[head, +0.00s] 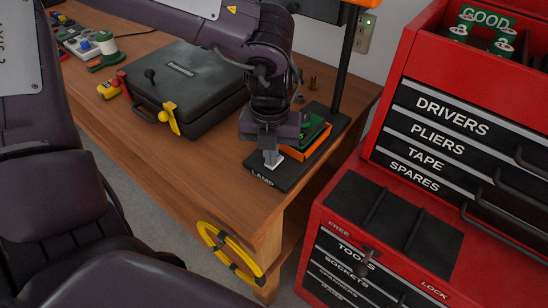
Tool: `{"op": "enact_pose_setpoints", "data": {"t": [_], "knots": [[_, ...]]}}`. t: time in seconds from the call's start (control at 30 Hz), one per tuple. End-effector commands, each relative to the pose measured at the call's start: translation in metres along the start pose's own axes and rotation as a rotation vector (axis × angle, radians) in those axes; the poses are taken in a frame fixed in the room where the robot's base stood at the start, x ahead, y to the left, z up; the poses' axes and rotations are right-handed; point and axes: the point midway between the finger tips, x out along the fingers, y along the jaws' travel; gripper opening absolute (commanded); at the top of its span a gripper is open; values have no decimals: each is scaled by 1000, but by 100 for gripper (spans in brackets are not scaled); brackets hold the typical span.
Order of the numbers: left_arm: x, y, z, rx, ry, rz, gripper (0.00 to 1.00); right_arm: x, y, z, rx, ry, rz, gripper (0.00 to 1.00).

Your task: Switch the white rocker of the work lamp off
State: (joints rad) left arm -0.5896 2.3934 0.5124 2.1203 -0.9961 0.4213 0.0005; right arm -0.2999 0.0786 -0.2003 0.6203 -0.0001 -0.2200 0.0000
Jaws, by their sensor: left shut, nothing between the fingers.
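The work lamp's black base (318,152) stands at the right end of the wooden bench, with a LAMP label on its front edge. Its dark post (347,60) rises at the back to the top of the picture. My left gripper (272,163) points down over the front part of the base, just behind the label. Its fingers are shut with nothing between them. A small light patch shows at the fingertips; the white rocker is mostly hidden there, and I cannot tell its position or whether the fingers touch it. My right gripper is not in view.
An orange and green object (308,143) sits on the base right beside my gripper. A dark case (188,85) with yellow and red latches lies on the bench (215,170) to the left. A red tool chest (395,215) stands to the right. A yellow ring (232,252) hangs at the bench front.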

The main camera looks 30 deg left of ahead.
Motion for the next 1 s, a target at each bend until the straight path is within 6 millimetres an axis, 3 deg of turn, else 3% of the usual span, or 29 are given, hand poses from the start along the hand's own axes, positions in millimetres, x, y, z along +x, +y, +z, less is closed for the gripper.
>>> {"op": "enact_pose_setpoints", "data": {"t": [0.17,1.0], "knots": [[-3,0,-1,0,2,1,0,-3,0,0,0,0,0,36],[-69,0,0,0,1,1,0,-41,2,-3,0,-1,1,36]]}}
